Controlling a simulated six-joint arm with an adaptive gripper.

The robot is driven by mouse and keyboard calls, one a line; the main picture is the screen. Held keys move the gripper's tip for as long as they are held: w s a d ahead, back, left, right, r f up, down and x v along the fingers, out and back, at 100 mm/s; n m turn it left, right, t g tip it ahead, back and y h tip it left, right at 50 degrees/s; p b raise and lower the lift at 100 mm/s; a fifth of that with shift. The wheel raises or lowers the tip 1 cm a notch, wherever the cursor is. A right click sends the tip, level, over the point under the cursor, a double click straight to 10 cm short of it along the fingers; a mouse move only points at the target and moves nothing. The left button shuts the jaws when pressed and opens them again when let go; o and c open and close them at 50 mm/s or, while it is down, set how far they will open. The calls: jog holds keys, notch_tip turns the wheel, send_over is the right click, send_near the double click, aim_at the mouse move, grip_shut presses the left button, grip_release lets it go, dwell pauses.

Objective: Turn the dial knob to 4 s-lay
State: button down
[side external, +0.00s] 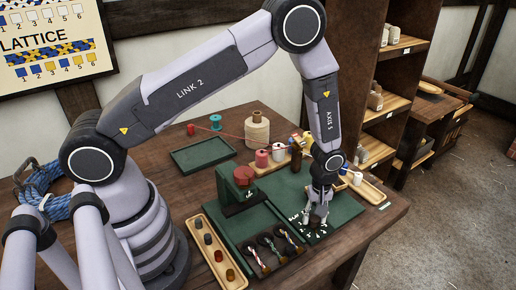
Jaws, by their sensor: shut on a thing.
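My gripper (317,218) points down at the right end of the dark green board (250,222) on the table. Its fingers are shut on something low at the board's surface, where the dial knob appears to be. The knob itself is hidden by the fingers. White lettering (296,215) and small pale marks show on the board around the fingertips. They are too small to read, so the dial's setting cannot be told.
A green stand with a red-brown top (243,175) rises left of my gripper. Several coloured strands lie in front of it (272,246). A wooden tray of plugs (212,247) is at the left. Spools (262,159) and a wooden tray (368,187) stand behind. A flat green tray (203,154) lies empty.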

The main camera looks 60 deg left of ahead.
dwell(0.4)
jog(key=c, duration=0.7)
grip_release()
jog(key=shift+c, duration=0.2)
notch_tip(320, 180, up, 12)
jog(key=shift+w+r, duration=0.1)
notch_tip(320, 180, up, 12)
jog(key=m+t, duration=0.2)
jog(key=m, duration=0.1)
send_over(315, 218)
jog(key=s+a, duration=0.3)
jog(key=a, duration=0.1)
jog(key=s+a+r+m+t, duration=0.2)
jog(key=s+a+r+m, duration=0.35)
jog(key=s+r, duration=0.6)
jog(key=s+a+r+m+t, duration=0.1)
jog(key=s, duration=0.4)
jog(key=s+a+r+m, duration=0.1)
jog(key=s+a+m, duration=0.1)
jog(key=s, duration=0.3)
jog(key=shift+r+t, duration=0.3)
jog(key=shift+t, duration=0.1)
